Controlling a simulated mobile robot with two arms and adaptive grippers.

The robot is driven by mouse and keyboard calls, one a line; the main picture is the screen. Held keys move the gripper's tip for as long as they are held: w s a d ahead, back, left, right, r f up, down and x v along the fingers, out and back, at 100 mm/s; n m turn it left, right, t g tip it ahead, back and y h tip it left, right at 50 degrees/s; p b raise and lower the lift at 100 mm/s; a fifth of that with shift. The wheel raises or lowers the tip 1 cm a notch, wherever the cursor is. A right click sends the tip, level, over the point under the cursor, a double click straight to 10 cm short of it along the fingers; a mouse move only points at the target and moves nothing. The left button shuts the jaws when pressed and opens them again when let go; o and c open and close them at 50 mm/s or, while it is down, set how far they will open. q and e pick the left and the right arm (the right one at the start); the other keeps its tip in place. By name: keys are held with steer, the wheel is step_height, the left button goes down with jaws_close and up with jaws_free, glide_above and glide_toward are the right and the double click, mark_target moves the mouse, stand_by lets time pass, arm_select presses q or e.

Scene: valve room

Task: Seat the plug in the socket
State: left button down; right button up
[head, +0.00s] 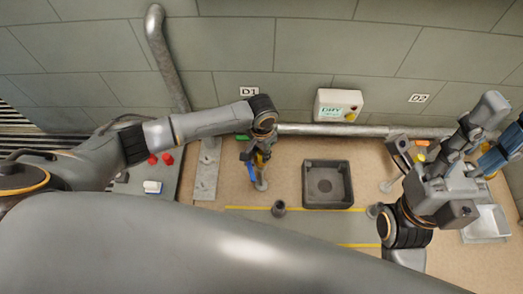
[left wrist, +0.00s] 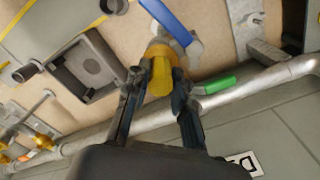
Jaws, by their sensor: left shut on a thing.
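My left gripper (head: 258,160) is shut on a yellow piece (left wrist: 162,76), which I take to be the plug. In the left wrist view it sits between the two dark fingers (left wrist: 155,100). A brass fitting with a blue lever (left wrist: 168,20) lies just behind the piece; I cannot tell whether they touch.
A grey pipe (head: 350,130) runs along the wall, under a white control box (head: 338,105). A green handle (left wrist: 221,85) is near the pipe. Short dark cylinders (head: 278,208) stand near the box. A grey tray (head: 487,224) is at the right. Floor between gripper and box looks clear.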

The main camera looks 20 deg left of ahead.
arm_select(q)
steer(key=shift+f, duration=0.2)
steer(key=c, duration=0.6)
jaws_free()
